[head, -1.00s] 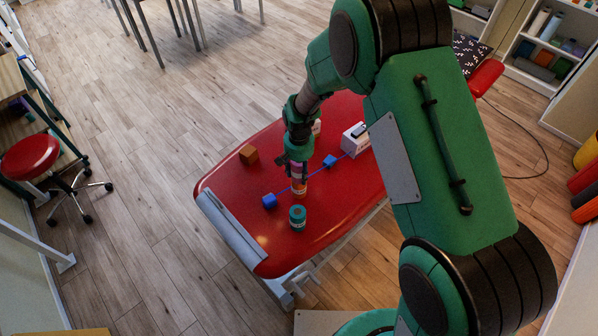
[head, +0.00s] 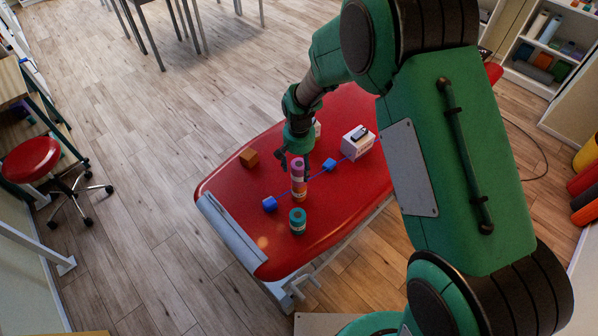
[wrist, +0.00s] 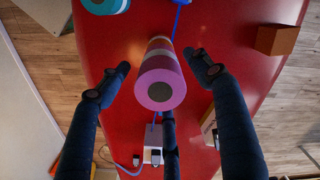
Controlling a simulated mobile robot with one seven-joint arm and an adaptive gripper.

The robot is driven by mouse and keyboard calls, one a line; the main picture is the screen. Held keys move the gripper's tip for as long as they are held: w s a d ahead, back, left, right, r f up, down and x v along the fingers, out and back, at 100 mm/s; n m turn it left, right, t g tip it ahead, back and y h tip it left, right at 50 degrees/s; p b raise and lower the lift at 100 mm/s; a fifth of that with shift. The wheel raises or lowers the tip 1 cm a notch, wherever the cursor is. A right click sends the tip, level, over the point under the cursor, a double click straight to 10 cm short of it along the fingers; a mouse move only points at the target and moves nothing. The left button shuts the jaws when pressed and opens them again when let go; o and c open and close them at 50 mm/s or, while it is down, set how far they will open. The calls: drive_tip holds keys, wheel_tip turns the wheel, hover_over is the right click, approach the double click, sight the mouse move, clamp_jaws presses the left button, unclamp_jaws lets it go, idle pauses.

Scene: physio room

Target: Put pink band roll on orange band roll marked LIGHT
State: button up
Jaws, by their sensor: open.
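The pink band roll (head: 297,165) stands upright on top of the orange band roll (head: 299,188) on the red treatment table. In the wrist view the pink roll's round end (wrist: 160,90) faces me, and the orange roll (wrist: 159,44) shows partly behind it. The two look roughly in line. The LIGHT marking cannot be read. My gripper (head: 294,158) is at the top of the stack. Its dark fingers (wrist: 163,68) are spread on both sides of the pink roll, with visible gaps, holding nothing.
A teal roll (head: 298,221) stands in front of the stack. A blue cord with blue blocks (head: 269,202) runs behind the stack to a white box (head: 358,143). A brown block (head: 249,156) sits at the left. The table's front left (head: 240,210) is clear.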

wheel_tip(320, 180, up, 7)
drive_tip(key=shift+f+p, duration=0.1)
drive_tip(key=shift+p, duration=0.25)
idle(0.7)
drive_tip(key=shift+r, duration=0.25)
drive_tip(key=s+d+r+t, duration=0.1)
drive_tip(key=s+d+r, duration=0.25)
drive_tip(key=r, duration=0.45)
drive_tip(key=s+d+r+t, duration=0.1)
drive_tip(key=s+d+r, duration=0.2)
drive_tip(key=d+r, duration=0.35)
drive_tip(key=s+d+r+t, duration=0.1)
drive_tip(key=s+d+r, duration=0.25)
drive_tip(key=r, duration=0.55)
drive_tip(key=s+d+r+t, duration=0.1)
drive_tip(key=s+d+r, duration=0.2)
drive_tip(key=s, duration=0.4)
drive_tip(key=s+d+r, duration=0.3)
drive_tip(key=s, duration=0.4)
drive_tip(key=s+d+r+t, duration=0.1)
drive_tip(key=s+d+r, duration=0.2)
drive_tip(key=s, duration=0.5)
drive_tip(key=shift+d+r+t, duration=0.15)
drive_tip(key=shift+d+t, duration=0.15)
drive_tip(key=shift+d, duration=0.1)
drive_tip(key=shift+s, duration=0.1)
